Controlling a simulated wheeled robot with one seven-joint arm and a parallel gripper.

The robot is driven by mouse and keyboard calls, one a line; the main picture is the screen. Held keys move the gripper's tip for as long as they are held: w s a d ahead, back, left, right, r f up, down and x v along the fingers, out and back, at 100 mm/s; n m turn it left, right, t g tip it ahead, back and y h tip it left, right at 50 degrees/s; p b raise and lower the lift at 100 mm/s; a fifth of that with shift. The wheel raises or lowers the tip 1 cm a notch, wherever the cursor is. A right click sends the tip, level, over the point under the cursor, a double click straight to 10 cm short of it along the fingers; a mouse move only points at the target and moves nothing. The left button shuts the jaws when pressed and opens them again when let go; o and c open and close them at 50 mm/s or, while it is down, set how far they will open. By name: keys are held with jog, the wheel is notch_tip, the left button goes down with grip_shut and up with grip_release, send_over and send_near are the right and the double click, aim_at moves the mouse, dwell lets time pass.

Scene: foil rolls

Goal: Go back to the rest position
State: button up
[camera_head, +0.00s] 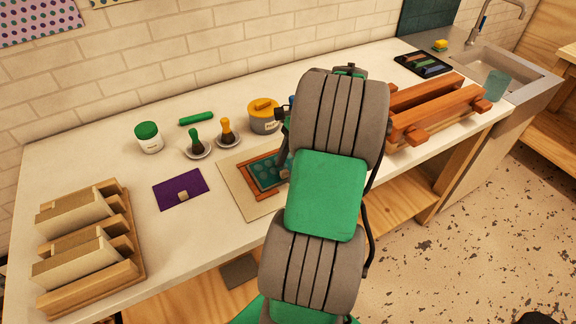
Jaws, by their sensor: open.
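My arm reaches up through the middle of the picture in grey and green segments and hides much of what lies behind it. Only a small dark part of my gripper (284,150) shows at the arm's left edge, above the counter. It is open, and I see nothing held in it. Below it, a wooden-framed teal panel (264,171) lies on a beige mat (233,184). The arm covers their right side. The gap between gripper and panel is hard to judge.
On the white counter (92,155) are a wooden rack (122,268), purple mat (168,193), white jar (149,143), green roller (196,118), two handled tools on dishes (195,143) and a yellow-lidded pot (262,122). A wooden press-like frame (440,112), tray (423,65) and sink (487,72) stand right.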

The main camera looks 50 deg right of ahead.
jog(key=shift+r, duration=0.1)
notch_tip(320, 180, up, 7)
jog(key=p, duration=0.9)
dwell(0.3)
dwell(0.6)
jog(key=shift+w+a+r, duration=0.1)
jog(key=shift+w+a, duration=0.1)
jog(key=shift+a, duration=0.05)
jog(key=w+a+r+n+h, duration=0.1)
jog(key=a+r+n, duration=0.25)
jog(key=a, duration=0.25)
jog(key=w+a+r+n+t+h, duration=0.1)
jog(key=w+a+r+n, duration=0.1)
jog(key=a+n, duration=0.35)
jog(key=w+a+r+n+h, duration=0.1)
jog(key=a+r+n, duration=0.15)
jog(key=a, duration=0.45)
jog(key=s+a+r+n+t+h, duration=0.1)
jog(key=s+a+n, duration=0.3)
jog(key=a+n, duration=0.4)
jog(key=shift+s+a+r+n+t+b, duration=0.15)
jog(key=shift+s+r+n+t+b, duration=0.25)
jog(key=shift+n+t, duration=0.45)
